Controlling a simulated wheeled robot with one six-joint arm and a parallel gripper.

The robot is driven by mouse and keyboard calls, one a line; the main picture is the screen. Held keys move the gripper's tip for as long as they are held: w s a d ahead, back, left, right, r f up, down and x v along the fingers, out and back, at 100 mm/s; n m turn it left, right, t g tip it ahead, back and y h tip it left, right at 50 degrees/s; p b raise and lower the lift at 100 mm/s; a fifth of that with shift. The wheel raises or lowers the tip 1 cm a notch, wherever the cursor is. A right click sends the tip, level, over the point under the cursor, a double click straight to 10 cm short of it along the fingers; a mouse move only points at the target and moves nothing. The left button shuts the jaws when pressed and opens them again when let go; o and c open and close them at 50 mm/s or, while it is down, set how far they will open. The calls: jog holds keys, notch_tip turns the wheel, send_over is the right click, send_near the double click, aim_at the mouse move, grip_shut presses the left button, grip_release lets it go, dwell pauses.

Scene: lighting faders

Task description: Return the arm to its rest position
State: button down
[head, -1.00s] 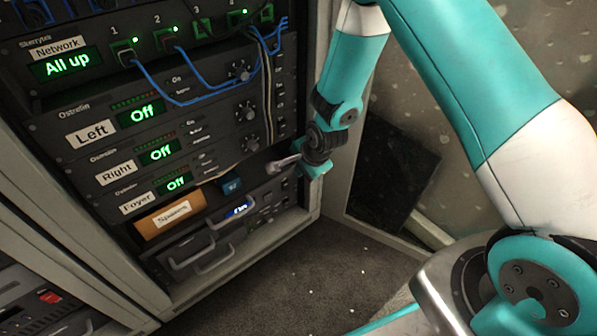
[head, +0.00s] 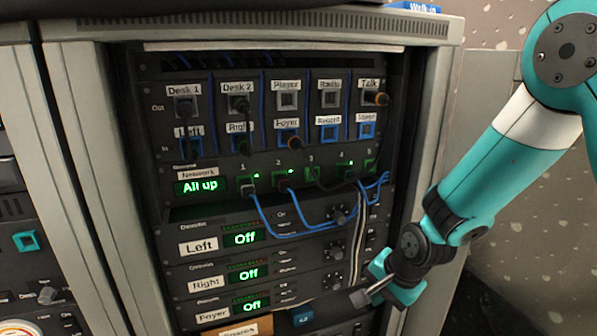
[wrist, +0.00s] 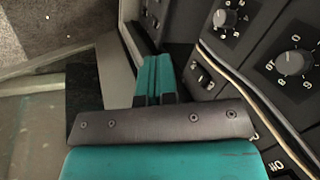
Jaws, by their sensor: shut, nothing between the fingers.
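My gripper (head: 362,297) is in front of the lower right part of the equipment rack in the head view. In the wrist view its teal fingers (wrist: 155,80) lie together with nothing between them. My teal and white arm reaches down to it from the upper right. In the wrist view the gripper is close to the rack's right edge, beside amplifier knobs (wrist: 290,63). I cannot tell whether it touches the rack.
The rack holds a patch panel (head: 287,100), a network unit (head: 199,187) reading "All up", and Left, Right and Foyer units (head: 198,246) reading "Off". Blue cables (head: 270,230) and a pale cable (head: 358,240) hang near my gripper. The speckled wall (head: 520,210) is at right.

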jog(key=s+a+r+n+g+y+p, duration=0.1)
jog(key=s+a+r+n+g+p, duration=0.2)
jog(key=s+r+n, duration=1.7)
jog(key=s+r+m+p, duration=0.1)
jog(key=r+p, duration=1.8)
jog(key=r, duration=0.1)
jog(key=s+r+m+p, duration=0.2)
jog(key=r+p, duration=1.7)
jog(key=r, duration=0.1)
jog(key=shift+s+d+r+m+g, duration=0.15)
jog(key=shift+s+d+m+g, duration=0.15)
jog(key=shift+d, duration=0.1)
